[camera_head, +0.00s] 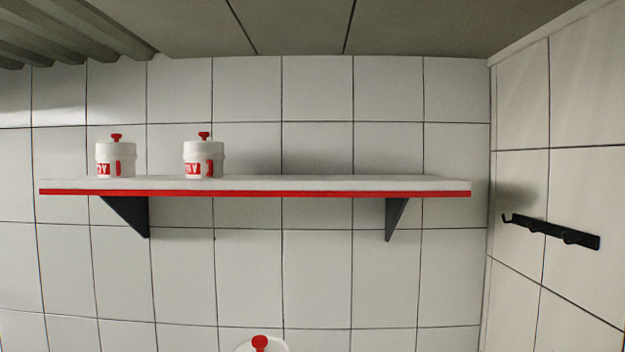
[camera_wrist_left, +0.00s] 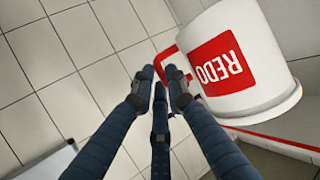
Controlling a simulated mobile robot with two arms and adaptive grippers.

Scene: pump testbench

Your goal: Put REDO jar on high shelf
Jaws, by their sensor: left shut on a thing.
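The REDO jar (camera_wrist_left: 235,60) is white with a red label and a red handle (camera_wrist_left: 166,62). It fills the upper right of the left wrist view and looks tilted there. My left gripper (camera_wrist_left: 160,88) is shut on its handle. In the head view, the white top of a jar with a red knob (camera_head: 260,342) shows at the bottom edge; its label is out of frame. The high shelf (camera_head: 330,184) is white with a red front edge and hangs on the tiled wall. My right gripper is in neither view.
Two white jars with red knobs, a left one (camera_head: 116,158) and a second one (camera_head: 203,157), stand on the shelf's left part. The shelf's middle and right are bare. Dark brackets (camera_head: 128,213) support it. A black hook rail (camera_head: 552,231) is on the right wall.

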